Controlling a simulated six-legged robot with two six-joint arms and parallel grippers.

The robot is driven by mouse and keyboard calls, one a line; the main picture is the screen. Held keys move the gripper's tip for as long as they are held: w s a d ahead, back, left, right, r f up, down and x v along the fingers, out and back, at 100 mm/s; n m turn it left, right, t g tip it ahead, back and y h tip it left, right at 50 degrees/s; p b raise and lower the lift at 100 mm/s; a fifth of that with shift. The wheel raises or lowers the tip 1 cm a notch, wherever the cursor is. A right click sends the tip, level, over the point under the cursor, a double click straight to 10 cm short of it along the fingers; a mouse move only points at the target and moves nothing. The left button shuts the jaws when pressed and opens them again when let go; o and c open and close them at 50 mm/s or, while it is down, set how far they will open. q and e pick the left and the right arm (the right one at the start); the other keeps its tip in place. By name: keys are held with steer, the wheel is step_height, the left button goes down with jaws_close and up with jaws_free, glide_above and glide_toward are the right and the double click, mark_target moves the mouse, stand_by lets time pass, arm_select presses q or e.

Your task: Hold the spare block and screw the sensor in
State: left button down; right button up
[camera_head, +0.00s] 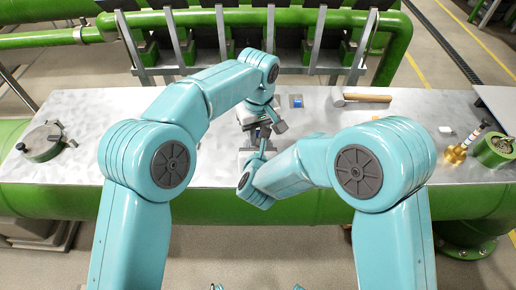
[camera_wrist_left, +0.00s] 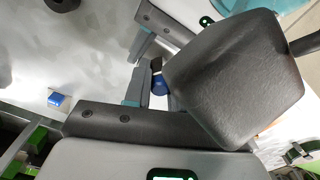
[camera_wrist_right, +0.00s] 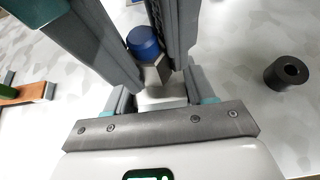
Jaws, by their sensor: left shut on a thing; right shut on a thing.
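My left gripper (camera_head: 265,128) and right gripper (camera_head: 261,146) meet over the middle of the bench. In the right wrist view, a small blue-capped cylinder, apparently the sensor (camera_wrist_right: 143,41), sits between two long dark fingers, which seem to be my left gripper's. A pale block (camera_wrist_right: 160,97), apparently the spare block, lies between my right gripper's fingers, just below the sensor's grey lower part. Whether sensor and block touch is hard to tell.
A small blue-topped piece (camera_head: 296,101) and a hammer (camera_head: 362,97) lie at the back. A round metal fixture (camera_head: 42,143) stands at left. A brass part (camera_head: 455,154) and green pot (camera_head: 495,150) stand at right. A dark hollow cylinder (camera_wrist_right: 287,73) is near the right gripper.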

arm_select(q)
steer(key=m, duration=0.4)
steer(key=c, duration=0.8)
jaws_free()
steer(key=shift+d, duration=0.1)
steer(key=shift+c, duration=0.2)
steer(key=c, duration=0.3)
steer(key=shift+r, duration=0.3)
jaws_close()
jaws_free()
